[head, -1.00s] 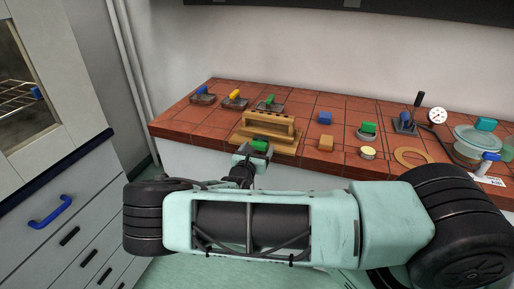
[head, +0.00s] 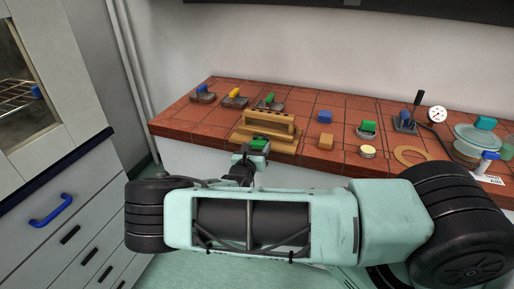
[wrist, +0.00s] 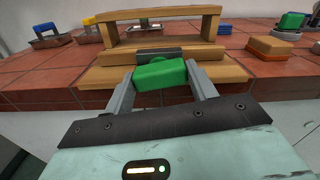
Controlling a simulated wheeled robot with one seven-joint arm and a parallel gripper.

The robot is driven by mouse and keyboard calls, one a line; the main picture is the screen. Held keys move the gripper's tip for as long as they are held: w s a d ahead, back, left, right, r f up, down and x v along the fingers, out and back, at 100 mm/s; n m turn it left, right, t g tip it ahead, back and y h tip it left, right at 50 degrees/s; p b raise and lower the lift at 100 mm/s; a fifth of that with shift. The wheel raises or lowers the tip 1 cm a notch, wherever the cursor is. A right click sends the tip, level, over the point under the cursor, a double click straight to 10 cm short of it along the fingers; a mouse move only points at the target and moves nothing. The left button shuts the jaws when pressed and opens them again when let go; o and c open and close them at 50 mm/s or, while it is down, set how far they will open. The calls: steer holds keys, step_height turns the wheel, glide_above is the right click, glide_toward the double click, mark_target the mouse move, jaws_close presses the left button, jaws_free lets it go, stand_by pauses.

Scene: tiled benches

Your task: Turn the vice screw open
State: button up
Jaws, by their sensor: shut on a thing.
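A wooden fixture (head: 268,121) with a raised beam on posts and a flat base stands at the bench's front edge; it also shows in the wrist view (wrist: 165,23). At its front is a green block-shaped handle (wrist: 160,75), with a dark grey bar (wrist: 158,53) just behind it. I take this handle to be the vice screw's; the screw itself is hidden. My gripper (wrist: 160,85) is shut on the green handle, a finger on either side. In the head view my gripper (head: 252,150) reaches the handle from the front.
Plates with blue (head: 202,88), yellow (head: 234,93) and green (head: 271,98) handles stand back left. A blue block (head: 325,117), an orange block (head: 326,141) and a dark lever device (head: 404,122) lie to the right. Drawers (head: 60,215) stand at left.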

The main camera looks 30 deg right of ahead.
steer(key=n, duration=0.4)
steer(key=shift+p, duration=0.3)
steer(key=n, duration=0.8)
steer(key=shift+n, duration=1.9)
steer(key=o, duration=1)
steer(key=b+v, duration=0.4)
steer(key=v, duration=1.3)
steer(key=shift+s+a+f+b, duration=0.1)
steer(key=shift+s+a+b, duration=0.1)
steer(key=shift+b, duration=0.15)
